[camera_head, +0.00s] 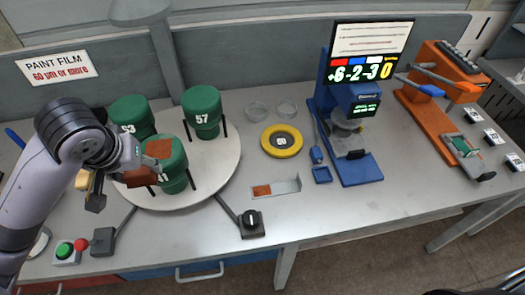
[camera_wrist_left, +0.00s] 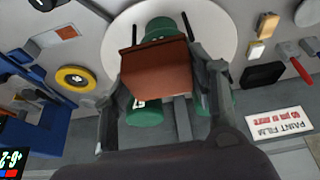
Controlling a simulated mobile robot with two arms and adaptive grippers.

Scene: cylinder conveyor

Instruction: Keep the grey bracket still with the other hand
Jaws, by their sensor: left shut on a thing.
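My left gripper (camera_head: 130,160) reaches in from the left over the white round turntable (camera_head: 218,172). It is shut on a rust-brown block (camera_wrist_left: 155,72), which sits between the fingers (camera_wrist_left: 160,85) in the left wrist view. I cannot tell whether the block touches that cylinder. Green cylinders marked 53 (camera_head: 130,112) and 57 (camera_head: 202,110) stand behind. I cannot clearly identify a grey bracket. My right gripper is out of view.
A yellow ring (camera_head: 269,143) and a grey plate with a brown patch (camera_head: 288,186) lie right of the turntable. A blue stand (camera_head: 362,170) and an orange device (camera_head: 415,110) stand farther right. Buttons (camera_head: 62,251) and a black knob box (camera_head: 251,229) sit along the front.

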